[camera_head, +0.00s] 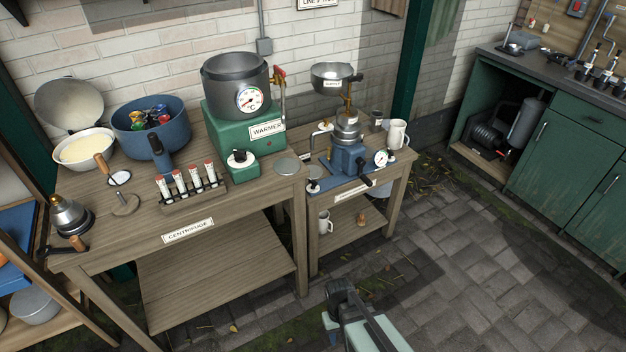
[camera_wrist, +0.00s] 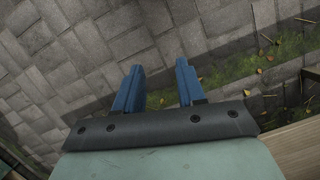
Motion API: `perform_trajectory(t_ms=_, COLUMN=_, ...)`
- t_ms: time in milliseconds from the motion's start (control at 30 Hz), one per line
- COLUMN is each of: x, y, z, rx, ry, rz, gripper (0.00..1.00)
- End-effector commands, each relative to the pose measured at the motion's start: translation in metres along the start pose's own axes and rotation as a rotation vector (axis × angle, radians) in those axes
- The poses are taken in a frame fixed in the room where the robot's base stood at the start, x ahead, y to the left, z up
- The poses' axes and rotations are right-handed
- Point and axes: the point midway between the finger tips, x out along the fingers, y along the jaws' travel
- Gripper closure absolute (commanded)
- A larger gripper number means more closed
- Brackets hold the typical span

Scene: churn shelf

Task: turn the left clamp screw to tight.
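A hand-cranked separator (camera_head: 347,150) with a blue body and metal bowl stands on a blue base plate on the small wooden table. A small dark knob with a pale top (camera_head: 313,185) sits at the left front of this base. It looks like the left clamp screw, but it is too small to tell how tight it is. My gripper (camera_wrist: 160,88) has two blue fingers apart with nothing between them, over the paving. In the head view my gripper (camera_head: 333,322) is low at the bottom centre, in front of the small table and well apart from the separator.
A larger table (camera_head: 95,208) on the left carries a green warmer with a pot (camera_head: 236,90), a rack of tubes (camera_head: 187,190) and bowls. A white mug (camera_head: 397,134) and a gauge (camera_head: 381,158) are right of the separator. The paved floor (camera_head: 470,235) to the right is clear.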

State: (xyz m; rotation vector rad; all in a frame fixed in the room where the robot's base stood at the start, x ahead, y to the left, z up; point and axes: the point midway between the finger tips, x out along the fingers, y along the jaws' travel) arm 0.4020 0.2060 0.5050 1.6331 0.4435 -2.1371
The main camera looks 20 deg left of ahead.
Motion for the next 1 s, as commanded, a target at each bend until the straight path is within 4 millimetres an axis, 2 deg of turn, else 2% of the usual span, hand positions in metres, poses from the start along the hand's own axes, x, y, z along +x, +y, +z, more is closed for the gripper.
perform_trajectory(t_ms=33, x=0.011, y=0.013, z=0.016, rx=0.033, ry=-0.026, rz=-0.009, gripper=0.61)
perform_trajectory(t_ms=100, x=0.025, y=0.029, z=0.033, rx=0.073, ry=-0.056, rz=-0.021, gripper=0.61)
perform_trajectory(t_ms=300, x=0.061, y=0.063, z=0.082, rx=0.180, ry=-0.139, rz=-0.062, gripper=0.61)
perform_trajectory(t_ms=500, x=0.085, y=0.083, z=0.113, rx=0.256, ry=-0.194, rz=-0.101, gripper=0.61)
perform_trajectory(t_ms=700, x=0.098, y=0.097, z=0.125, rx=0.301, ry=-0.223, rz=-0.130, gripper=0.61)
perform_trajectory(t_ms=800, x=0.103, y=0.104, z=0.125, rx=0.315, ry=-0.230, rz=-0.143, gripper=0.61)
perform_trajectory(t_ms=867, x=0.106, y=0.111, z=0.121, rx=0.320, ry=-0.231, rz=-0.151, gripper=0.61)
perform_trajectory(t_ms=1000, x=0.104, y=0.129, z=0.093, rx=0.304, ry=-0.217, rz=-0.160, gripper=0.61)
